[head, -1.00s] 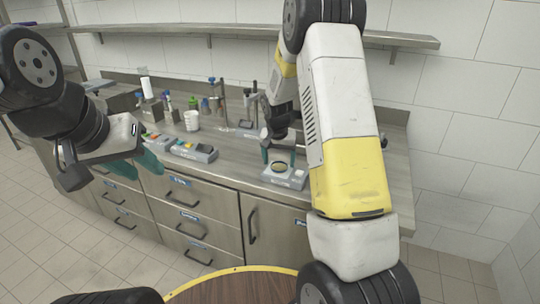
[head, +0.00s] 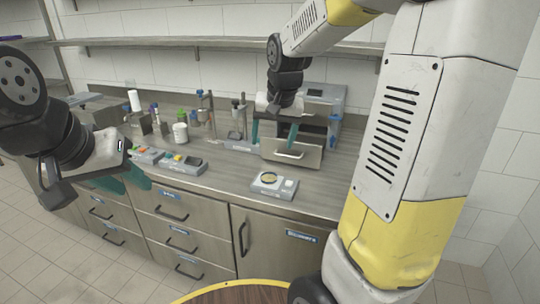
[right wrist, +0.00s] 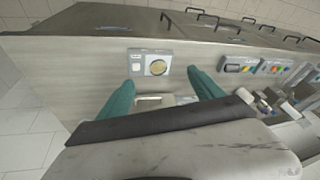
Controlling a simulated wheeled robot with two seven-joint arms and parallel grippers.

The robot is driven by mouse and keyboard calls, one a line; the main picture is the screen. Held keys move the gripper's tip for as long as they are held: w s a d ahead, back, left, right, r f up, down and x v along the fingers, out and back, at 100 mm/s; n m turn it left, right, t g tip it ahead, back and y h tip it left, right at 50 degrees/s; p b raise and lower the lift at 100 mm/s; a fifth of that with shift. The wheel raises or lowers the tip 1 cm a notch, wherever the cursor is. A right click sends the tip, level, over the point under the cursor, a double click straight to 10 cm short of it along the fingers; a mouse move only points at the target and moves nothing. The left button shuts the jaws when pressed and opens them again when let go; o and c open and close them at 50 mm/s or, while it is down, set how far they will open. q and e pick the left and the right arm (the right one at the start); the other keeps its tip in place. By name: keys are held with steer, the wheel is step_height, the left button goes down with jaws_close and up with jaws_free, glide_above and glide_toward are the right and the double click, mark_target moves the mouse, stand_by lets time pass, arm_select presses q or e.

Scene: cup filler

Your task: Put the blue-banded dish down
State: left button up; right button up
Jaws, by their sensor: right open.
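A small round dish (head: 270,178) with yellowish contents and a dark rim rests on a pale scale-like device (head: 289,190) near the counter's front edge. The dish also shows in the right wrist view (right wrist: 158,67); its band colour is too small to make out. My right gripper (head: 274,133) is open and empty, with teal fingers apart, above the counter behind the dish. In the right wrist view, its fingertips (right wrist: 162,80) stand either side of the dish's line of sight, clear of it. My left gripper (head: 122,180) hangs at the left before the drawers, its jaw opening unclear.
Devices with coloured parts (head: 183,164) sit to the left on the counter. A white container (head: 180,133) and several bottles stand farther back. Bare counter (head: 232,183) lies left of the scale-like device.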

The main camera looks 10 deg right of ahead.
steer(key=s+a+r+n+t, duration=0.1)
steer(key=s+r, duration=0.1)
steer(key=s, duration=0.7)
steer(key=s+a+r+n+t+y, duration=0.1)
steer(key=s+r+n, duration=0.1)
steer(key=s, duration=0.8)
steer(key=shift+s+a+r+n+y, duration=0.15)
steer(key=shift+s+a+n+y, duration=0.05)
steer(key=shift+a+n+y, duration=0.1)
